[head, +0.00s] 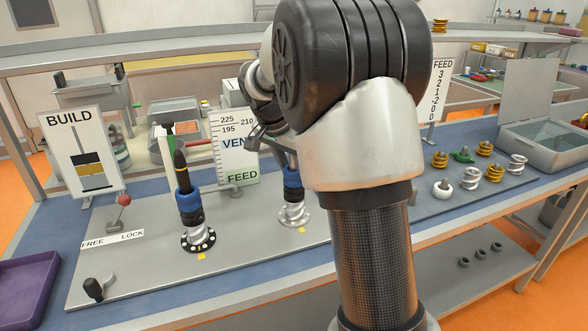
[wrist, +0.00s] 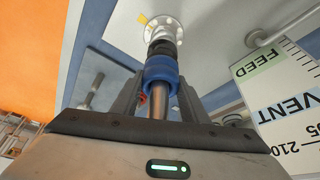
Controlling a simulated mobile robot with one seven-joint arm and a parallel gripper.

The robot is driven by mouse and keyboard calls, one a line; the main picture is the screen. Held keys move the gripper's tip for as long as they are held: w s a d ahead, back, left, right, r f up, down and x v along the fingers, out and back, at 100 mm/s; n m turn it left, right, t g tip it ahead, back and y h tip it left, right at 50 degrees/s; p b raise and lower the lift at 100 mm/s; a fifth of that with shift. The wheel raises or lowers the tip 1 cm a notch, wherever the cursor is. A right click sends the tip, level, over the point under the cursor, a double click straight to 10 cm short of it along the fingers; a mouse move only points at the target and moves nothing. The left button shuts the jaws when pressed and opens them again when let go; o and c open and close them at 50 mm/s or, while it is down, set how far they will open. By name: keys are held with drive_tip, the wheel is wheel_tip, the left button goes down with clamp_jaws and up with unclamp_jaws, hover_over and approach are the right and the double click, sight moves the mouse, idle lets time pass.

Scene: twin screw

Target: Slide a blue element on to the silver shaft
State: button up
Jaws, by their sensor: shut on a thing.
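The silver shaft (wrist: 158,101) stands upright on the right of the build plate, its bare tip pointing towards my wrist camera. A blue element (wrist: 161,71) sits around it; it also shows in the head view (head: 293,195). A black element (wrist: 161,48) and a silver screw element (wrist: 165,30) lie below it on the same shaft. My gripper (wrist: 160,92) is shut on the blue element, one finger on each side. In the head view my arm hides most of the gripper.
Loose yellow, green, white and silver elements (head: 485,149) stand at the right, by a grey bin (head: 545,145). A VENT/FEED gauge board (head: 236,150) stands close behind the silver shaft. A BUILD sign (head: 75,155) and a red-knobbed lever (head: 124,200) are at the left.

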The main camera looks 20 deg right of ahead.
drive_tip(key=o, duration=1.3)
drive_tip(key=shift+p+v, duration=1.15)
drive_tip(key=shift+v, duration=7.55)
drive_tip(key=shift+a, duration=0.1)
drive_tip(key=s+a+r+n+t+y+p, duration=0.2)
drive_tip(key=s+r+n+p, duration=0.35)
drive_tip(key=s, duration=0.75)
drive_tip(key=s+a+n+p, duration=0.1)
drive_tip(key=s+n, duration=0.1)
drive_tip(key=s, duration=0.2)
drive_tip(key=s+a+f+n+t+y+p, duration=0.1)
drive_tip(key=s+n+p, duration=0.1)
drive_tip(key=s, duration=0.2)
drive_tip(key=s+a+f+n+p, duration=0.1)
drive_tip(key=s+n+p, duration=0.1)
drive_tip(key=s, duration=0.2)
drive_tip(key=shift+s+a+f+y, duration=0.1)
drive_tip(key=shift+s+a+y, duration=0.15)
drive_tip(key=shift+s+y, duration=0.15)
